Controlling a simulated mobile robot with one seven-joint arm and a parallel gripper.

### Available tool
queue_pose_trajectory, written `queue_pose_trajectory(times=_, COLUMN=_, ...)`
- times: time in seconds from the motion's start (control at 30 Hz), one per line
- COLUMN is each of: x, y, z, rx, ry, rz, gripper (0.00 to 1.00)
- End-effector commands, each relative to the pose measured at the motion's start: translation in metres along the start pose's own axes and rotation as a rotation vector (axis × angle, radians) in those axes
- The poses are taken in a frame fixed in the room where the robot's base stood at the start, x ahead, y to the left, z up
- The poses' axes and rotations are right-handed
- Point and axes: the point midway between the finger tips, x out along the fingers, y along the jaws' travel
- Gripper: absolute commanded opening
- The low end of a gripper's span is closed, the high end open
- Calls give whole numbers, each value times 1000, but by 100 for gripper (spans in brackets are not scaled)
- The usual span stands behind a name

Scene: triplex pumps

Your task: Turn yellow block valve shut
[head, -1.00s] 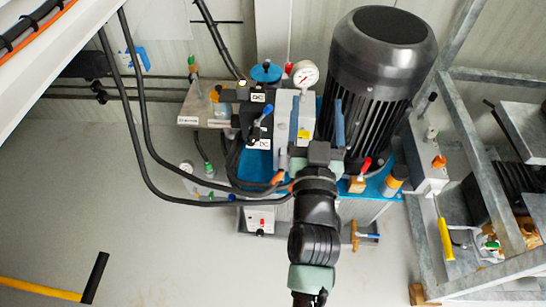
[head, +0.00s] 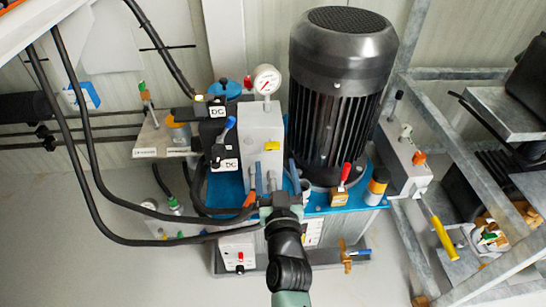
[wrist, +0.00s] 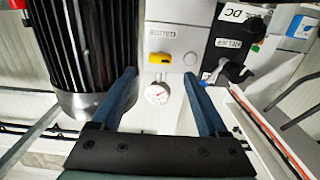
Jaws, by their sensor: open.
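The small yellow valve handle (head: 272,146) lies roughly horizontal on the front of a pale grey block (head: 260,122) beside the big black motor. It also shows in the wrist view (wrist: 163,59), on the block's face. My gripper (head: 275,174) is open and empty, just below the yellow handle in the head view. In the wrist view, its two blue fingers (wrist: 160,78) stand either side of the handle's line, apart from it. The exact depth gap cannot be told.
A pressure gauge (head: 267,80) tops the block. The black motor (head: 338,100) stands close on the right. A blue-handled valve (head: 227,128) and black hoses (head: 100,195) are at left. A red lever (head: 346,172) and another yellow lever (head: 444,240) are further right.

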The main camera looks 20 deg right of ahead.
Motion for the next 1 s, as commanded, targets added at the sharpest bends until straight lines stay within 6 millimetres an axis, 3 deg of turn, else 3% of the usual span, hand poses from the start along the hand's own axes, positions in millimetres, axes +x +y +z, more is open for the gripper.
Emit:
queue_pose_trajectory(times=0.1, x=21, y=1, z=2, rx=3, ry=3, rz=2, gripper=77)
queue_pose_trajectory(times=0.3, x=45, y=1, z=1, rx=2, ry=2, rz=1, gripper=77)
queue_pose_trajectory(times=0.77, x=54, y=0, z=0, rx=0, ry=0, rz=0, gripper=77)
queue_pose_trajectory(times=1.0, x=54, y=0, z=0, rx=0, ry=0, rz=0, gripper=36)
